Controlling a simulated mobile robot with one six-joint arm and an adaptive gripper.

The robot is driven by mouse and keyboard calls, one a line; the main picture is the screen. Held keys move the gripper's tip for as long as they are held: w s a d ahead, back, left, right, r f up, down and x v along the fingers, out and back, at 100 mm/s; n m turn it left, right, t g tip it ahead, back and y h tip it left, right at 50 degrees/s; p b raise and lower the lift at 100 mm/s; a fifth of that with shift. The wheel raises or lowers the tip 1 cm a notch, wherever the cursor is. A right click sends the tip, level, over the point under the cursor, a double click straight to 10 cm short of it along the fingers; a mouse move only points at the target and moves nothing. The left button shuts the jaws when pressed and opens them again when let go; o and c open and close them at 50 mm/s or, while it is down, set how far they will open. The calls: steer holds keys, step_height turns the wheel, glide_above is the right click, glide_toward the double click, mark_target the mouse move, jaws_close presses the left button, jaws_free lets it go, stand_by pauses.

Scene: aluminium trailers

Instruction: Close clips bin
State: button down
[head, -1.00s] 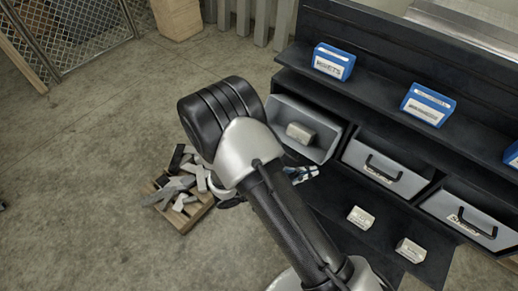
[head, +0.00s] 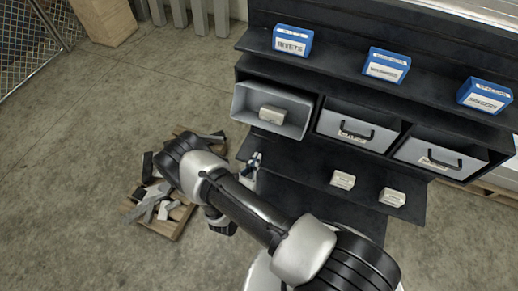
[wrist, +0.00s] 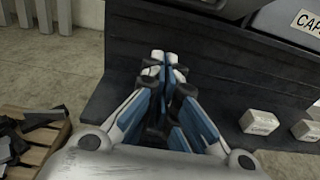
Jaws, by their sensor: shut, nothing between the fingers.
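The open bin (head: 304,128) is the leftmost in the row of grey bins, tilted out with its inside showing and a small pale box (head: 272,115) in it. Its label is not readable, so I cannot confirm it as the clips bin. My gripper (head: 254,160) is shut and empty, below and left of this bin, apart from it in the head view. In the wrist view its blue and white fingers (wrist: 163,62) come together in front of the dark rack panel. Part of a bin with a label starting "CAP" (wrist: 308,22) shows at upper right.
Two closed bins with black handles, the middle one (head: 333,127) and the right one (head: 412,151), sit beside it. Two pale boxes (head: 343,180) (head: 392,197) lie on the lower shelf. Blue boxes (head: 292,40) stand above. A pallet of scrap (head: 167,229) lies on the floor at left.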

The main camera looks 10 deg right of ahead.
steer(key=w+d+r, duration=0.2)
steer(key=w+r, duration=0.1)
steer(key=shift+d+r, duration=0.1)
steer(key=shift+r, duration=0.15)
steer(key=shift+r, duration=0.1)
stand_by(0.3)
steer(key=shift+r+p, duration=0.4)
steer(key=shift+p, duration=0.25)
